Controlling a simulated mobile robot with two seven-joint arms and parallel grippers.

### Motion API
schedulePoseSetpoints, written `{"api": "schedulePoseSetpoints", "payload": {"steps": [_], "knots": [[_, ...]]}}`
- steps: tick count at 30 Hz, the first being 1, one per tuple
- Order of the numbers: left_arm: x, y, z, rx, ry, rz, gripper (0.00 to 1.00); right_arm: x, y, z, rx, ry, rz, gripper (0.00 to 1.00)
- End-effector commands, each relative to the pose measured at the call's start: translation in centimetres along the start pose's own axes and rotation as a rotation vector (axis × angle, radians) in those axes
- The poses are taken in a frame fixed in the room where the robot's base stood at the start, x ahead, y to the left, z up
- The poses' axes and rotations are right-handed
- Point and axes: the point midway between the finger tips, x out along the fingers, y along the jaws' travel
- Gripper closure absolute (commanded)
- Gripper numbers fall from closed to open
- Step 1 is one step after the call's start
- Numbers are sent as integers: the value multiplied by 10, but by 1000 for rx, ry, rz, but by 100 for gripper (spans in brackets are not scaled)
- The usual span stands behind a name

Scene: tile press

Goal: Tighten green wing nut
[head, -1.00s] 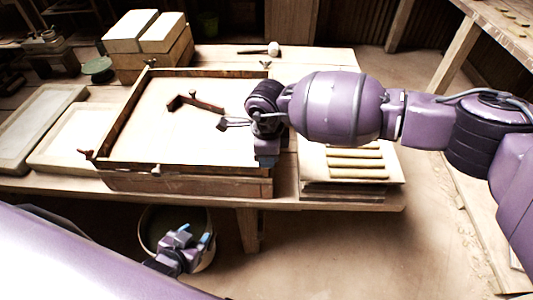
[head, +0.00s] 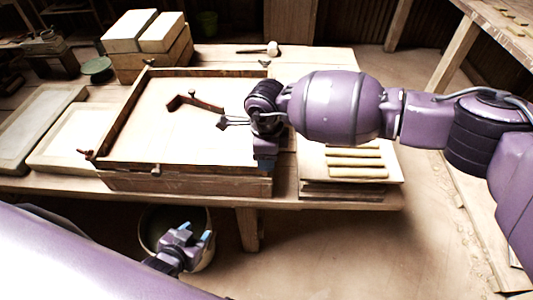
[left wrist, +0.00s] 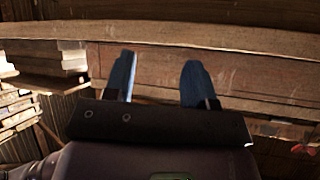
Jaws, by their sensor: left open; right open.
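The wooden tile press frame (head: 185,185) stands on the bench, with small fittings at its corners. One at the front left (head: 86,153) looks reddish. I cannot make out a green wing nut; the other fittings are too small to tell their colour. My right gripper (head: 264,166) points down at the frame's front right corner and hides part of it. I cannot tell whether it touches anything there. My left gripper (head: 197,234) is open and empty, below the bench's front edge. In the left wrist view its blue fingers (left wrist: 158,80) stand apart before wooden boards.
A dark handle-like tool (head: 195,102) lies inside the frame. Stacked blocks (head: 145,32) and a mallet (head: 271,48) are behind it. A board with several strips (head: 356,162) lies to the right, shallow trays (head: 70,138) to the left. A bucket (head: 150,225) stands below the bench.

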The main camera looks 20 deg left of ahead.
Motion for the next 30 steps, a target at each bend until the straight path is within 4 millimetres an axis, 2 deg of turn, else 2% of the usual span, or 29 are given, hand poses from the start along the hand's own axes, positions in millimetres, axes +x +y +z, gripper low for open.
{"api": "schedulePoseSetpoints", "payload": {"steps": [5, 15, 21, 30], "knots": [[-1, 0, -1, 0, 0, 0, 49, -10, -1, 0, -1, 0, -2, 55], [-7, -1, 4, -3, -12, -4, 49, -68, -1, 0, -1, 0, -4, 55], [-8, -2, 10, -4, -22, -5, 49, -96, 0, 0, -1, 1, -1, 55], [-6, -1, 6, -3, -16, -4, 49, -108, 0, 0, 0, 0, 0, 55]]}}
